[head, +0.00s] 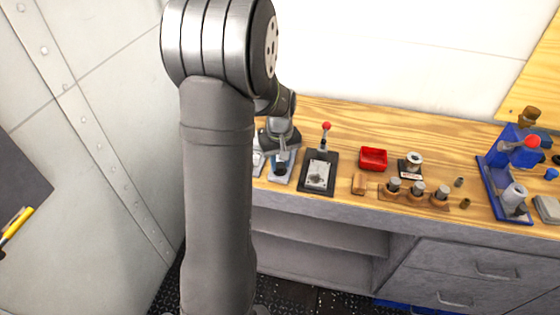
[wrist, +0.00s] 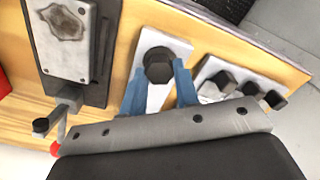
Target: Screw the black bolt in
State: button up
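The black bolt (wrist: 158,66) stands on a pale plate (wrist: 150,103) in the wrist view, its dark head towards the camera. My gripper (wrist: 159,68) has its two blue fingers on either side of the bolt head. The fingertips are very close to the head; whether they press on it cannot be told. In the head view my gripper (head: 282,158) is low over the left end of the bench, and the bolt is hidden there. The hole and thread under the bolt are hidden.
Beside it in the wrist view, another pale plate (wrist: 211,91) carries several dark bolt-like pieces. Further right are a red tray (head: 373,158), a wooden holder (head: 408,203) and a blue press (head: 505,174).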

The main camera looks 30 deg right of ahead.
jog(key=shift+m, duration=0.4)
